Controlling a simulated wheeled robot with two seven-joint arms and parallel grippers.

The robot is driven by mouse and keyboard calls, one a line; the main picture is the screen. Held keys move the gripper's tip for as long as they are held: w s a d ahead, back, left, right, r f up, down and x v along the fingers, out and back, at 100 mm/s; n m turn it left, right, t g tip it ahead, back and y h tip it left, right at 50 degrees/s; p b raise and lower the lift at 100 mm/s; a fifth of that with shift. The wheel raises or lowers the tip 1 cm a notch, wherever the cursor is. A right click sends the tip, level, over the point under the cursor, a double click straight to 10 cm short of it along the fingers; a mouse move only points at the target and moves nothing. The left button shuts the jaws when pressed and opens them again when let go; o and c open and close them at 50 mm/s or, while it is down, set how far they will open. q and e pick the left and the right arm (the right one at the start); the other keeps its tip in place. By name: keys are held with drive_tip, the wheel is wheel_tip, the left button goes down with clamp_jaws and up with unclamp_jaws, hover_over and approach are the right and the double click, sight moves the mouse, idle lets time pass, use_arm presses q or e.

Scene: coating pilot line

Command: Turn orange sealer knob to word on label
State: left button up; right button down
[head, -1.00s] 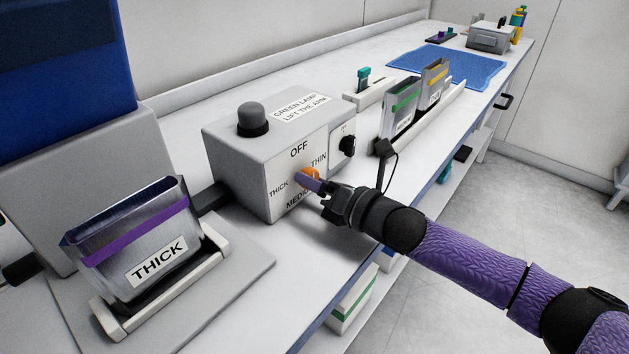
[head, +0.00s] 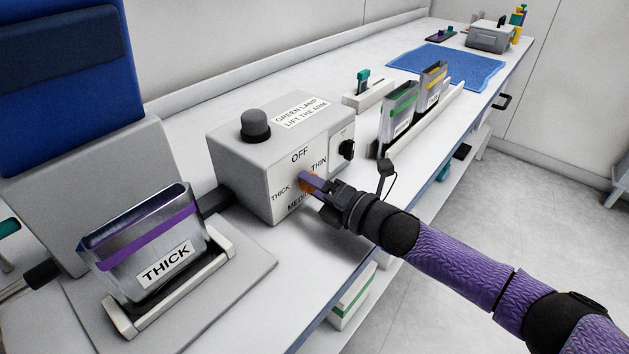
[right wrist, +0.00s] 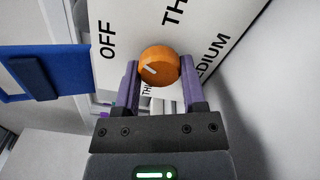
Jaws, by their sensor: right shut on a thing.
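The orange knob (right wrist: 158,65) sits on the front of a grey sealer box (head: 240,172). The panel has OFF (head: 299,156) at the top, THIN (head: 319,165) right, THICK (head: 281,191) left and MEDIUM at the bottom, partly hidden by my gripper. My right gripper (head: 312,186) is shut on the knob, one purple finger on each side. A clear container (head: 150,240) labelled THICK, with a purple band, stands at the left. My left gripper is not in view.
A dark domed lamp (head: 255,124) and a label reading GREEN LAMP LIFT THE ARM (head: 300,112) are on top of the box. A black knob (head: 347,149) is on its right. Two banded containers (head: 398,108) stand behind, near a blue mat (head: 450,66).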

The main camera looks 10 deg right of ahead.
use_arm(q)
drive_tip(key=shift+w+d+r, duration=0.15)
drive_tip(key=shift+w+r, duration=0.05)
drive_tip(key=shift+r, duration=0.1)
use_arm(e)
drive_tip(key=shift+m, duration=0.6)
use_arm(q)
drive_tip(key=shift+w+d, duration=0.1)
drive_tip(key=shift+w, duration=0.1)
use_arm(e)
drive_tip(key=shift+c, duration=0.8)
unclamp_jaws()
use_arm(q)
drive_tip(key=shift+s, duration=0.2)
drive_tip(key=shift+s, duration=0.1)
